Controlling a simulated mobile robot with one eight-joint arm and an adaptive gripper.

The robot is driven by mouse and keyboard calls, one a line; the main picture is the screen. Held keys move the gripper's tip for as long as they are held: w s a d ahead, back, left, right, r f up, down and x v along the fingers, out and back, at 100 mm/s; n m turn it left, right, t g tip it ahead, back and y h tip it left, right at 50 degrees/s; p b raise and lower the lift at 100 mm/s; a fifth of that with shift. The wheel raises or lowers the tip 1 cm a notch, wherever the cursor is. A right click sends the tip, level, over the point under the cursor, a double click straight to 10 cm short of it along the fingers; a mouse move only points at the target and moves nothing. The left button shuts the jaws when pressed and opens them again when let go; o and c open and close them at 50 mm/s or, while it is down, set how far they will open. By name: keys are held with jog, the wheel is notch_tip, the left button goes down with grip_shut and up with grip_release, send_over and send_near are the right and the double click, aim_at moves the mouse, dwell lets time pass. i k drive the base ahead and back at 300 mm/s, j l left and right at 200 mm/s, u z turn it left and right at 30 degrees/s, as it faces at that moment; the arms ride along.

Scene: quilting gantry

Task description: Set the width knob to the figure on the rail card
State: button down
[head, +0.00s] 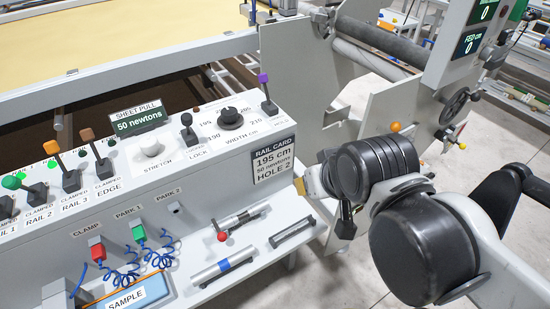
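The width knob (231,118) is a round black dial on top of the grey console, marked "WIDTH cm". Figures 190, 195, 205 and 210 show around it; which one it points to is too small to tell. The rail card (274,160) is a dark plate at the console's right end, reading "195 cm, 50 newtons, HOLE 2". My gripper (338,208) is at the right of the card, beyond the console's end and apart from the knob. It is seen from behind, partly hidden by my wrist, so its opening cannot be told.
A purple-topped lever (268,93) stands right of the knob, and a black lock lever (188,128) stands left. The white stretch knob (151,146) and a "50 newtons" display (139,121) are further left. Tools lie on the lower shelf (195,275). A grey machine frame rises behind my arm.

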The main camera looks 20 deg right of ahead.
aim_at(229, 119)
jog(key=i+j, duration=0.2)
jog(key=i, duration=0.25)
jog(key=i+j+u, duration=0.15)
jog(key=i, duration=0.25)
